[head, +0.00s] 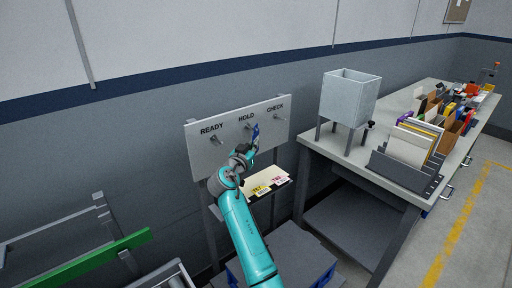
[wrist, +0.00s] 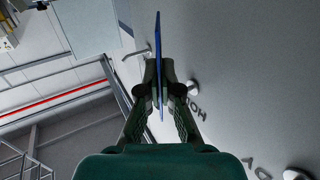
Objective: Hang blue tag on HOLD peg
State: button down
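The blue tag (head: 255,132) is in front of the peg board (head: 203,153), close to the HOLD label (head: 246,118). My gripper (head: 250,147) is shut on it. In the wrist view the blue tag (wrist: 158,42) shows edge-on, pinched between the fingertips of my gripper (wrist: 160,88) and reaching beyond them. The HOLD peg (wrist: 196,88) stands just right of my fingers there. In the head view the HOLD peg (head: 248,127) is partly covered by the tag. I cannot tell whether tag and peg touch.
The READY peg (head: 215,140) and CHECK peg (head: 277,115) look bare. A shelf below the board holds a yellow tag (head: 261,190) and a white-and-red tag (head: 280,178). A workbench (head: 340,147) with a grey bin (head: 349,96) stands right. A green rail (head: 90,264) is at lower left.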

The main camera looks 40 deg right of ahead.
jog(key=shift+w+a+f, duration=0.1)
jog(key=shift+w+f, duration=0.15)
jog(key=shift+w, duration=0.35)
jog(key=shift+w+f, duration=0.2)
jog(key=shift+w, duration=0.4)
jog(key=c, duration=1.2)
grip_release()
jog(key=shift+c, duration=0.2)
jog(key=v, duration=1.2)
jog(key=shift+f, duration=0.2)
